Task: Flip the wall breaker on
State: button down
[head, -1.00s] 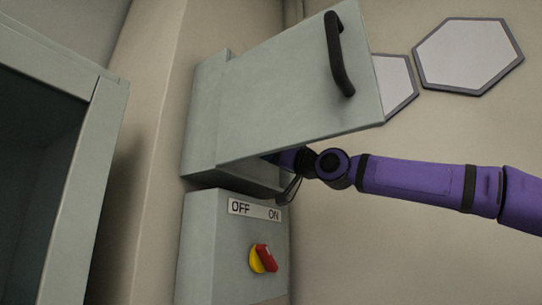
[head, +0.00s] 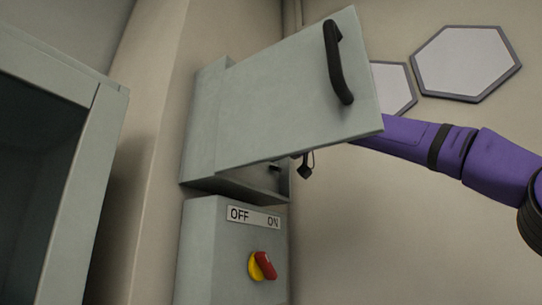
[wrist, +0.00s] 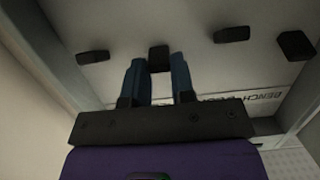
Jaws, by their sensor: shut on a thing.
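The grey breaker box (head: 205,130) is on the wall in the head view, its door (head: 290,105) swung up and open. In the wrist view, the inside panel (wrist: 195,50) carries several black switches. One black switch (wrist: 159,58) stands between the blue fingertips of my gripper (wrist: 159,72), which is shut on it. Other switches are to its left (wrist: 92,57) and right (wrist: 232,33). A label strip is partly covered by my gripper, so I cannot tell which switch is the wall breaker.
Below the box is a grey unit with an OFF/ON plate (head: 253,217) and a red and yellow rotary knob (head: 263,266). A grey cabinet (head: 70,180) stands at the left. Hexagonal wall panels (head: 466,63) are at the right. The raised door hangs close over my arm.

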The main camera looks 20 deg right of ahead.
jog(key=shift+w+a+r+g+h, duration=0.15)
jog(key=shift+r+g+h, duration=0.4)
jog(key=shift+g+h, duration=0.4)
dwell(0.4)
jog(key=c, duration=1)
grip_release()
jog(key=shift+o, duration=0.2)
jog(key=v, duration=1)
jog(key=shift+d+r, duration=0.2)
jog(key=shift+d, duration=0.1)
